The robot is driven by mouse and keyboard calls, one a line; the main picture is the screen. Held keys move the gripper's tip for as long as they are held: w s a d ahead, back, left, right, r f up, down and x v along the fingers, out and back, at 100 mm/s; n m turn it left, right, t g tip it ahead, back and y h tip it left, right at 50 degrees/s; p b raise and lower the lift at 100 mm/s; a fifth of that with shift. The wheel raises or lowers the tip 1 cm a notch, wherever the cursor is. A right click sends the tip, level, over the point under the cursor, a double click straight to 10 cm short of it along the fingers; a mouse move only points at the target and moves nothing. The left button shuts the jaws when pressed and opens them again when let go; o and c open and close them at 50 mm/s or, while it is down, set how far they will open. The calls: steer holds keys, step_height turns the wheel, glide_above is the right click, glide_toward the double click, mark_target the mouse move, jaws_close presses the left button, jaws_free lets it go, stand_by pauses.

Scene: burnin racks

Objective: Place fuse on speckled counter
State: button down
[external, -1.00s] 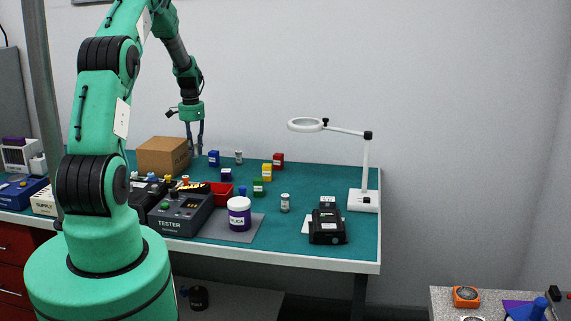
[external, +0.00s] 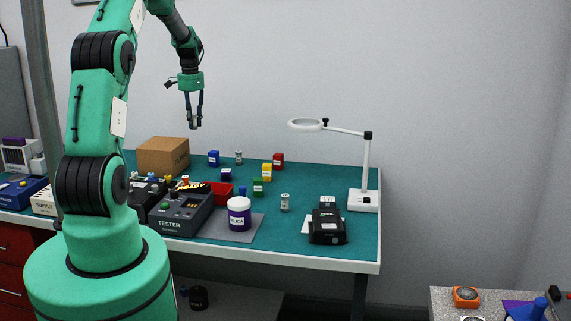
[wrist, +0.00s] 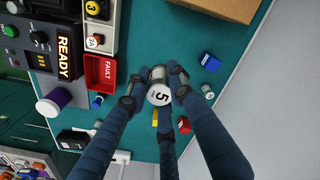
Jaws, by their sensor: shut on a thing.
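My gripper (external: 194,122) is raised in the air above the back left of the teal bench, beside and above the cardboard box. In the wrist view, its fingers (wrist: 155,88) are shut around the fuse (wrist: 159,92), a silver-grey cylinder with a white end marked 5. The fuse is clear of the bench; in the external view it is too small to make out well between the fingers. The speckled counter (external: 441,300) is a grey top at the lower right, partly cut off by the frame, far from my gripper.
The teal bench (external: 325,180) holds a cardboard box (external: 163,156), a red bin (external: 219,194), a tester (external: 181,213), small colored blocks and a ring-lamp (external: 364,175). The counter carries an orange device (external: 466,297) and a blue item (external: 539,308). A floor gap separates bench and counter.

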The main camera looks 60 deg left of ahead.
steer(key=w+d+p, duration=0.1)
steer(key=w+d, duration=1.9)
steer(key=d, duration=0.4)
steer(key=w+d+p, duration=0.1)
steer(key=w+d, duration=0.2)
steer(key=d, duration=1.1)
steer(key=w+d+n, duration=0.1)
steer(key=w+d, duration=0.2)
steer(key=d, duration=1.1)
steer(key=w+d+p, duration=0.1)
steer(key=w+d, duration=0.3)
steer(key=d, duration=1)
steer(key=s+d, duration=0.5)
steer(key=d, duration=0.9)
steer(key=s+d+p, duration=0.1)
steer(key=s+d, duration=0.4)
steer(key=d, duration=0.8)
steer(key=s+d, duration=0.5)
steer(key=d, duration=0.9)
steer(key=shift+n, duration=0.4)
steer(key=f, duration=1.4)
steer(key=shift+w+a+f, duration=0.1)
steer(key=shift+a+f, duration=0.1)
steer(key=shift+f, duration=0.1)
